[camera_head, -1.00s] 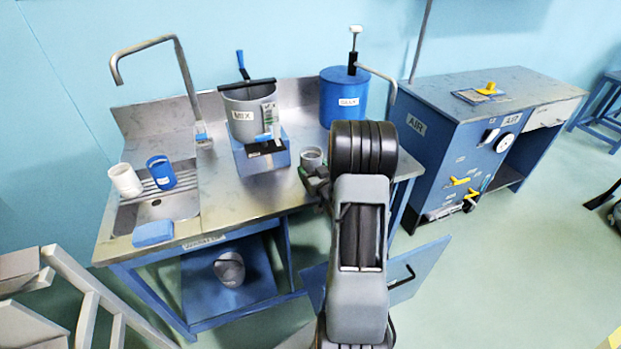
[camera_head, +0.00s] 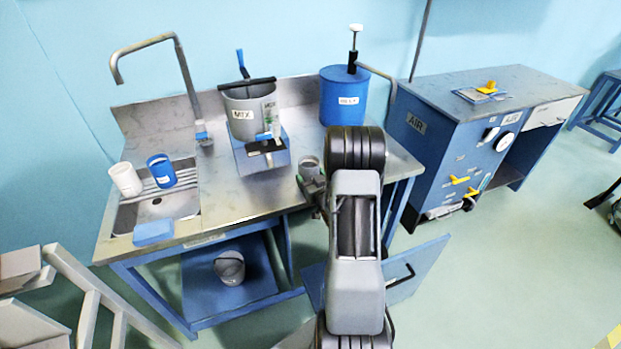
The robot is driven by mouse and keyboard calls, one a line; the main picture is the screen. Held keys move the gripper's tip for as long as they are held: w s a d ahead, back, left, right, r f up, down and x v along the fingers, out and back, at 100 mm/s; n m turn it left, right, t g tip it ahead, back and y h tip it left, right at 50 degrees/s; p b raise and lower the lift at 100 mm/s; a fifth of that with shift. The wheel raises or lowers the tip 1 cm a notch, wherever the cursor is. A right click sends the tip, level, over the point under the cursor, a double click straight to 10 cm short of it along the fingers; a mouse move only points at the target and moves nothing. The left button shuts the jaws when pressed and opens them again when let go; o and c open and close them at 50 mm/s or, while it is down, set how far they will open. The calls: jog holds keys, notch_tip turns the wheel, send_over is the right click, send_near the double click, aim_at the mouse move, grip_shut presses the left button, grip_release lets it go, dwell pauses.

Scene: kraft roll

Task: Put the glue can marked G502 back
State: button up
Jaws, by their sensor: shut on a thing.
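My gripper (camera_head: 311,184) is low over the front right of the steel bench, largely hidden behind my own arm. It is shut on a small grey can (camera_head: 309,164), which looks upright with its round top showing. No marking on this can is readable, so I cannot tell from the picture whether it is G502. I cannot tell whether the can touches the bench top (camera_head: 235,200) or hangs just above it.
A grey MIX pot (camera_head: 239,112) stands behind a blue box (camera_head: 248,160). A blue drum (camera_head: 338,98) stands at the back right. White (camera_head: 125,178) and blue (camera_head: 160,171) cups are at the sink. A blue door (camera_head: 425,270) stands open below; a bucket (camera_head: 229,268) is on the lower shelf.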

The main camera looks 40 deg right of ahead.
jog(key=o, duration=1)
jog(key=shift+o, duration=0.2)
jog(key=shift+r+p, duration=0.2)
jog(key=shift+p, duration=0.15)
jog(key=s+a+b, duration=0.2)
jog(key=s, duration=0.9)
jog(key=w+a+r+n+g, duration=0.1)
jog(key=w+a+r+g, duration=0.1)
jog(key=a+r+g, duration=0.55)
jog(key=s+a+r+g+y, duration=0.1)
jog(key=s+a+g, duration=0.2)
jog(key=s+a, duration=0.3)
jog(key=s+a+r+n+g+y, duration=0.1)
jog(key=s+a+r+g+y, duration=0.1)
jog(key=s+a, duration=0.5)
jog(key=a+g, duration=0.1)
jog(key=a, duration=0.2)
jog(key=shift+r+g+y, duration=0.3)
jog(key=shift+g, duration=0.05)
